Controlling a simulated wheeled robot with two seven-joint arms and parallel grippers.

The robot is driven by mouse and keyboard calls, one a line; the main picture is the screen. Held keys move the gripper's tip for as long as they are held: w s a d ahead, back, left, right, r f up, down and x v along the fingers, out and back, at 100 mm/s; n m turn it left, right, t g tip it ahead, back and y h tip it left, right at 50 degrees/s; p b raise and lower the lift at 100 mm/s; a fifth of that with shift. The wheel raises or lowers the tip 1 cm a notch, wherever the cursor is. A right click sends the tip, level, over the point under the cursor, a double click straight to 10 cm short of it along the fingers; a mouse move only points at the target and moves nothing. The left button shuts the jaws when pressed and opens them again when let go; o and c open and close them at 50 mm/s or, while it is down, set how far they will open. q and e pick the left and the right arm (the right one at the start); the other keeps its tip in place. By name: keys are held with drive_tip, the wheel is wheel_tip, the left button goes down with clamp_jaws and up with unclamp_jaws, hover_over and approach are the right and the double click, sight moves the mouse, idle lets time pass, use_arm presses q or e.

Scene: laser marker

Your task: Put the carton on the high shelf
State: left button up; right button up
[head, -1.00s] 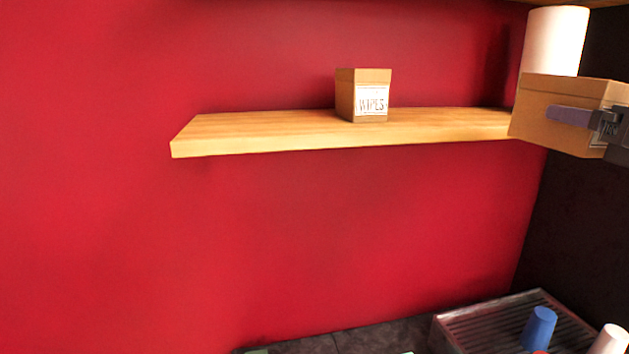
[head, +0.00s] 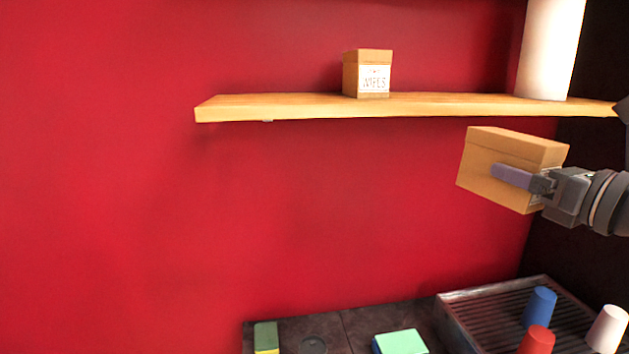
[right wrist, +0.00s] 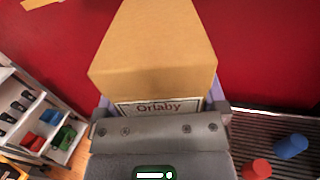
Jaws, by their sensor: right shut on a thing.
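The carton (head: 495,160) is a brown cardboard box held in the air at the right of the head view, in front of the red wall and lower than the shelf board. My right gripper (head: 515,178) is shut on it, one purple finger along its near side. In the right wrist view the carton (right wrist: 150,55) fills the space ahead of the gripper, with a label reading "Orlaby" facing the palm. The wooden shelf (head: 300,107) runs across the upper part of the head view. My left gripper is not in view.
The shelf's left stretch is bare. Below are a ribbed metal tray (head: 470,312), a blue cup (head: 540,306), a red cup (head: 537,340) and a white cup (head: 607,328).

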drive_tip(key=s+a+f+b, duration=0.1)
drive_tip(key=a+f+b, duration=0.3)
drive_tip(key=f, duration=0.7)
drive_tip(key=s+a+f+b, duration=0.2)
drive_tip(key=a+f+b, duration=0.3)
drive_tip(key=f, duration=0.7)
drive_tip(key=s+a+f+b, duration=0.2)
drive_tip(key=a+f+b, duration=0.3)
drive_tip(key=a+f, duration=0.3)
wheel_tip(320, 180, down, 4)
drive_tip(key=shift+a+r+m+h, duration=0.15)
drive_tip(key=shift+r+m+h, duration=0.1)
drive_tip(key=shift+m+h, duration=0.05)
drive_tip(key=s+f+m+h+b, duration=0.1)
drive_tip(key=f+h, duration=0.1)
drive_tip(key=f, duration=0.1)
drive_tip(key=s+f+m+t+h+b, duration=0.1)
drive_tip(key=s+f+b, duration=0.1)
drive_tip(key=f, duration=0.1)
drive_tip(key=s+f+m+h+b, duration=0.1)
drive_tip(key=f+h+b, duration=0.1)
drive_tip(key=f, duration=0.1)
drive_tip(key=shift+s+h, duration=0.25)
drive_tip(key=shift+h, duration=0.05)
drive_tip(key=shift+s+d+f+m+h, duration=0.2)
drive_tip(key=shift+s+f+m+h, duration=0.1)
drive_tip(key=shift+f, duration=0.15)
drive_tip(key=shift+d, duration=0.1)
